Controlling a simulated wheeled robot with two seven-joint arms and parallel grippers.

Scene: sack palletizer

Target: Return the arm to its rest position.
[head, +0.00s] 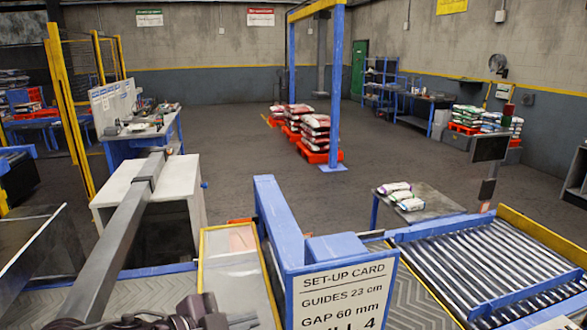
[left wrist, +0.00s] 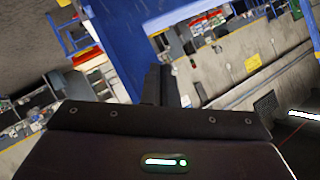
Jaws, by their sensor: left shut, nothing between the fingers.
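My left gripper (head: 172,318) shows only in part at the bottom edge of the head view, as dark grey-brown pieces; its fingertips cannot be made out there. In the left wrist view, the left gripper (left wrist: 164,82) has its dark fingers together, with nothing between them. A blue frame member (left wrist: 115,45) shows behind the fingers in that view. My right gripper is not in view.
A blue frame with a set-up card (head: 340,296) stands close in front. A roller conveyor (head: 490,260) lies at the right. A small table (head: 440,205) bears sacks (head: 411,204). A grey cabinet (head: 130,185) stands left; open floor lies beyond.

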